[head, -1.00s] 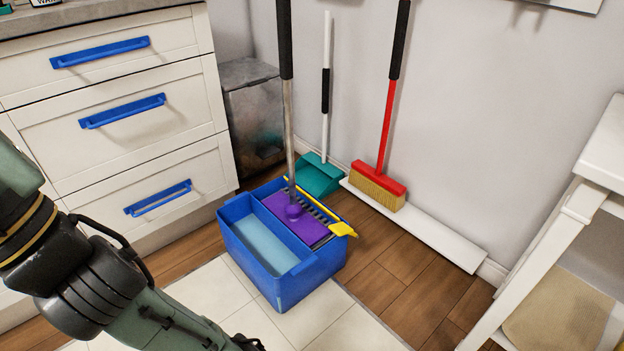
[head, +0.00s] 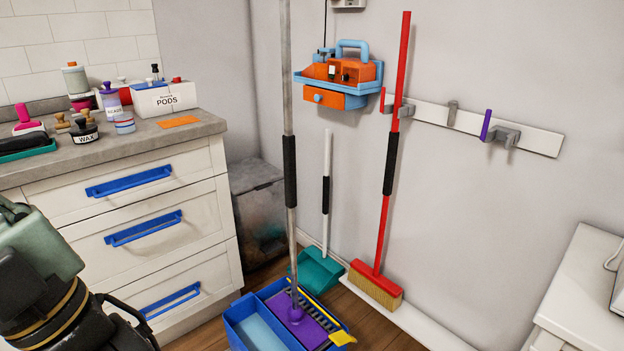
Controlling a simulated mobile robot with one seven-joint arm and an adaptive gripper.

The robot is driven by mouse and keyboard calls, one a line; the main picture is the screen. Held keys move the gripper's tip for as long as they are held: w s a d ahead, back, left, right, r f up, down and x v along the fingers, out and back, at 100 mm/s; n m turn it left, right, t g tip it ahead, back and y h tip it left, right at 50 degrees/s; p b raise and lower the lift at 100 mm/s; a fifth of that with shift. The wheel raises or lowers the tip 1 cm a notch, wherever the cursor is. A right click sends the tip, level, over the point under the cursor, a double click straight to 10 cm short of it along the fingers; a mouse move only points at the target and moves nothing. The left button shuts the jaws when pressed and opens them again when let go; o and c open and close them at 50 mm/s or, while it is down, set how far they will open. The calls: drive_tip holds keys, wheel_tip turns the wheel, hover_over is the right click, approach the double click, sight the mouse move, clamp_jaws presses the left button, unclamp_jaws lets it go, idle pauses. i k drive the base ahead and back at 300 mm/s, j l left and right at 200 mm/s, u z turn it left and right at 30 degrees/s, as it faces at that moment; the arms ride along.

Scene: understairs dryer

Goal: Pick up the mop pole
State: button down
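The mop pole (head: 287,95) is a grey metal pole with a black grip sleeve (head: 290,170) about halfway up. It stands nearly upright, its top running out of the picture. Its purple mop head (head: 298,320) sits in the blue bucket (head: 237,326), which is cut off by the bottom edge. My arm shows at the lower left, well away from the pole. My gripper is out of the picture.
A red broom (head: 382,215) and a teal dustpan (head: 318,270) with a white handle stand close behind the pole. An orange and blue caddy (head: 340,80) hangs on the wall beside a white hook rail (head: 535,138). Drawers with blue handles (head: 145,229) stand left; a white cabinet (head: 590,285) stands right.

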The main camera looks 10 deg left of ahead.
sight(295, 311)
drive_tip(key=i+u, duration=0.3)
drive_tip(key=i, duration=0.25)
drive_tip(key=i+l+u, duration=0.1)
drive_tip(key=i+u, duration=0.2)
drive_tip(key=i, duration=0.3)
